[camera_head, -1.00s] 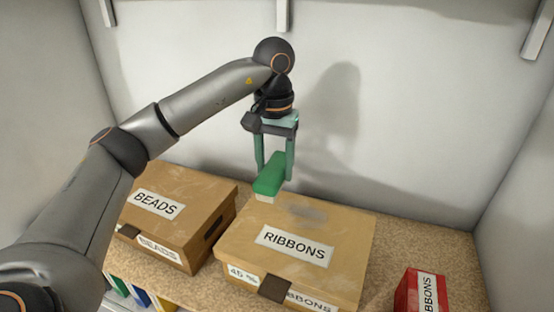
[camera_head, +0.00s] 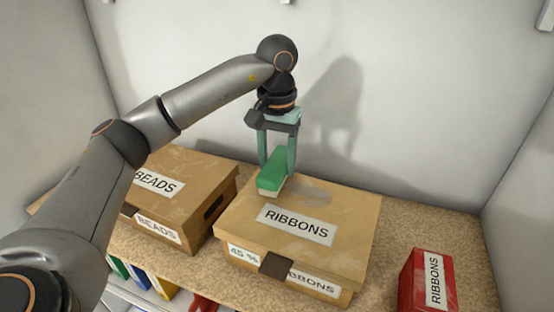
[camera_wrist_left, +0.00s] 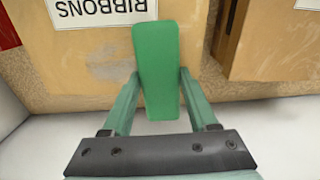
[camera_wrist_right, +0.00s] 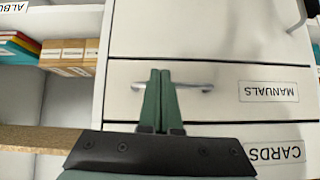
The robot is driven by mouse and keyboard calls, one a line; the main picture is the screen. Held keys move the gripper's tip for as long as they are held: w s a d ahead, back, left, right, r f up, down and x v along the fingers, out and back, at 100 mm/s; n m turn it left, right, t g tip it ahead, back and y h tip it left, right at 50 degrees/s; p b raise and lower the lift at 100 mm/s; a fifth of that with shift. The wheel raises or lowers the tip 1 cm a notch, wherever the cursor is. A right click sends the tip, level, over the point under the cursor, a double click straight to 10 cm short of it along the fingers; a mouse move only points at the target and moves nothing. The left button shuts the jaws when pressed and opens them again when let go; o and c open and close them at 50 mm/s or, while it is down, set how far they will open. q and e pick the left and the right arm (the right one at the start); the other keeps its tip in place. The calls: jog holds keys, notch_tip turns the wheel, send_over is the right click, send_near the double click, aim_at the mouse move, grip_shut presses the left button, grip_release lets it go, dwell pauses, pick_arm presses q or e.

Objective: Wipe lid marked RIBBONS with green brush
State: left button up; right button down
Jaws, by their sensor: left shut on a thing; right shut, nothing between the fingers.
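The cardboard box marked RIBBONS (camera_head: 325,258) stands on the shelf with its lid (camera_head: 345,215) on, and pale dusty smudges show on the lid. My left gripper (camera_head: 277,170) is shut on the green brush (camera_head: 271,174) and holds it at the lid's back left part, bristles down. I cannot tell for sure whether the bristles touch the lid. The left wrist view shows the brush (camera_wrist_left: 157,65) between the fingers, with the lid (camera_wrist_left: 95,70) below. My right gripper (camera_wrist_right: 160,75) shows only in the right wrist view, shut and empty, in front of a drawer handle (camera_wrist_right: 195,86).
A box marked BEADS (camera_head: 185,190) stands close on the left. A red box marked RIBBONS (camera_head: 428,282) stands at the right. Walls close off the back and sides. Drawers marked MANUALS (camera_wrist_right: 268,91) and CARDS (camera_wrist_right: 272,153) face my right gripper.

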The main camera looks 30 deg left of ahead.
pick_arm(q)
jog(key=shift+f+b, duration=0.65)
jog(key=shift+f, duration=0.35)
